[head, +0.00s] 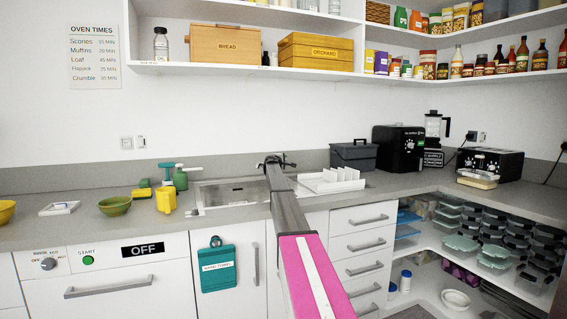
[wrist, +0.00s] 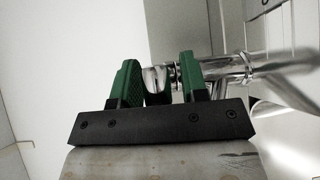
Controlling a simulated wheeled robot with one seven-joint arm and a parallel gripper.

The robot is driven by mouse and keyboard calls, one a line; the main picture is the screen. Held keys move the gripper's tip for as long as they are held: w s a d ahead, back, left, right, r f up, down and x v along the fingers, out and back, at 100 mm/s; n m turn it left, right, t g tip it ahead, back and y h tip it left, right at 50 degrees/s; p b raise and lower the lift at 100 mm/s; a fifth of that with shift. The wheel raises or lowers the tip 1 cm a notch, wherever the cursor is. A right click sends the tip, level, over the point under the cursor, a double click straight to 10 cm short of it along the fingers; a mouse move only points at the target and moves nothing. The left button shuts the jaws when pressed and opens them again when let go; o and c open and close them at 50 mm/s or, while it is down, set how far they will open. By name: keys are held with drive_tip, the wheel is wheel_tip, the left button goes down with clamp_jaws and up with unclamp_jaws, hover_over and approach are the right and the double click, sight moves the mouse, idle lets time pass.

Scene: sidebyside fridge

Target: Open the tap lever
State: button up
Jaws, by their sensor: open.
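The chrome tap stands behind the sink; in the head view a small part of it (head: 291,162) shows beside the end of my arm. In the wrist view the tap body (wrist: 237,67) runs off to the right. My gripper (wrist: 157,80) has two green fingers, spread apart. A rounded chrome end, which looks like the tap lever (wrist: 153,77), shows in the gap between them. I cannot tell whether either finger touches it. In the head view my gripper (head: 271,161) is small and dark at the tap, and my arm hides part of the sink.
The sink (head: 232,190) lies below the tap, with a white dish rack (head: 328,182) to its right. A green spray bottle (head: 180,178) and a yellow container (head: 166,200) stand to its left. A shelf (head: 225,70) runs above. The wall is close behind the tap.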

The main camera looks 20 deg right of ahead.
clamp_jaws()
drive_tip(key=shift+r, duration=0.1)
drive_tip(key=shift+w+r+n+g+y, duration=0.2)
drive_tip(key=shift+r+n+g+y, duration=0.1)
drive_tip(key=shift+r+n+g, duration=0.3)
drive_tip(key=shift+w+r+n+g+y, duration=0.2)
drive_tip(key=shift+r+n+g+y, duration=0.15)
drive_tip(key=shift+r, duration=0.4)
drive_tip(key=shift+w+r+n+g+y, duration=0.2)
drive_tip(key=shift+w+r+n+g, duration=0.15)
drive_tip(key=shift+r+g, duration=0.2)
drive_tip(key=shift+w+r+n+g+y, duration=0.15)
drive_tip(key=shift+w+r+n+g, duration=0.1)
drive_tip(key=shift+r+n+g, duration=0.2)
unclamp_jaws()
